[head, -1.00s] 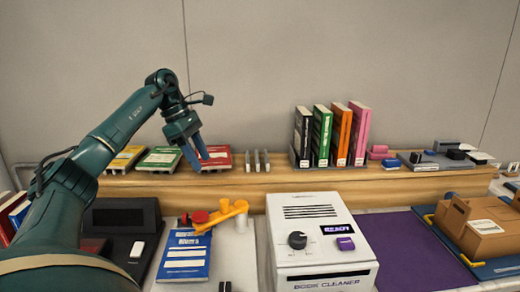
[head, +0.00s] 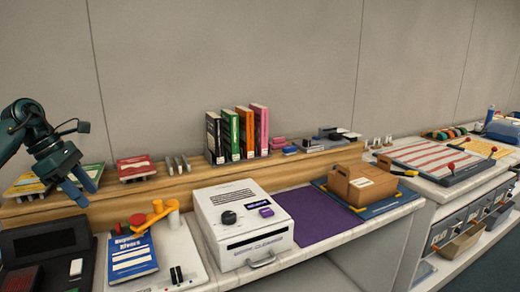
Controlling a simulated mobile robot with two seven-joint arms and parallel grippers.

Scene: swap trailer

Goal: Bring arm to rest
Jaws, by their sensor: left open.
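My left gripper (head: 80,190) is at the far left in the head view, open and empty, pointing down. It is in front of the wooden shelf (head: 190,181), near the flat green book (head: 92,172) and to the left of the flat red book (head: 136,167). Its arm comes in from the left edge and is mostly out of frame. My right gripper is not in view.
Upright books (head: 238,135) stand on the shelf. Below are a blue book (head: 133,258), a white book cleaner (head: 243,222), a purple mat (head: 318,217) and a cardboard box (head: 362,184). A counter with a striped board (head: 432,158) extends right.

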